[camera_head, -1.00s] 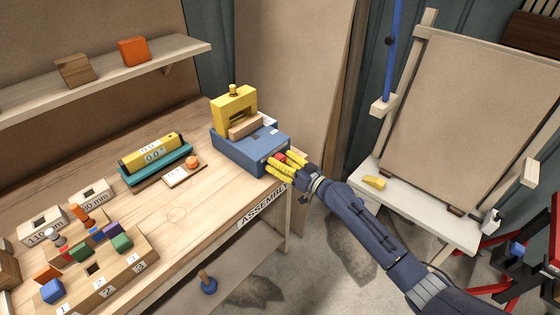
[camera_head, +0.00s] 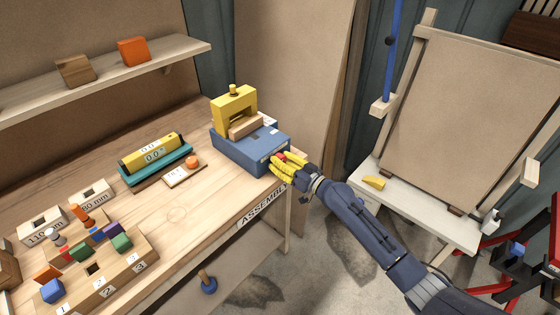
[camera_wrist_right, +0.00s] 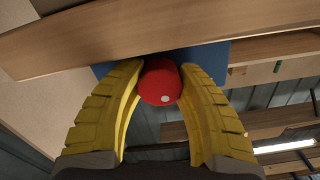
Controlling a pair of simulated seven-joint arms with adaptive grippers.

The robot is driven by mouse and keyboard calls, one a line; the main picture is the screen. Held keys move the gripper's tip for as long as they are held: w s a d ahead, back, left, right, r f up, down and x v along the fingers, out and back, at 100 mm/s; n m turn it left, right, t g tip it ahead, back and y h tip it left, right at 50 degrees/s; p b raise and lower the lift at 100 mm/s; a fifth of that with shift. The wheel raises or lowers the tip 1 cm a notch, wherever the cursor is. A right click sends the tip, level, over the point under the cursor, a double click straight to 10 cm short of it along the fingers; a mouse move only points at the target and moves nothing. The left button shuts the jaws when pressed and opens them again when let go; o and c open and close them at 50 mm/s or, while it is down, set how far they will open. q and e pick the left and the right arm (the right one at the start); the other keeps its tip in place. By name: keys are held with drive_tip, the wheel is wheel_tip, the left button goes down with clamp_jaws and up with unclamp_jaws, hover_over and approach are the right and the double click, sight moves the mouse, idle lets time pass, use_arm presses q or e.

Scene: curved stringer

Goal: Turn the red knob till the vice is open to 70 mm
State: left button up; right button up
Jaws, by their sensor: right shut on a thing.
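The vice is a blue block (camera_head: 236,152) with a yellow frame (camera_head: 233,98) and a wooden piece (camera_head: 244,126) in it, at the back right of the bench. The red knob (camera_wrist_right: 160,82) is on its right end; it has a white dot at its lower right in the wrist view. In the head view the fingers mostly cover the knob (camera_head: 281,156). My right gripper (camera_head: 281,164) has its yellow fingers closed around the knob, one on each side. The jaw opening in millimetres cannot be read. My left gripper is not in view.
A teal and yellow gauge (camera_head: 154,155) lies on the bench, with an orange button on a board (camera_head: 185,174) beside it. A wooden block tray (camera_head: 95,265) with coloured pieces is at the front left. Free bench top lies between.

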drive_tip(key=n, duration=0.6)
idle(0.3)
drive_tip(key=shift+r+n, duration=0.1)
drive_tip(key=shift+n, duration=0.3)
drive_tip(key=o, duration=1.3)
drive_tip(key=v, duration=1.2)
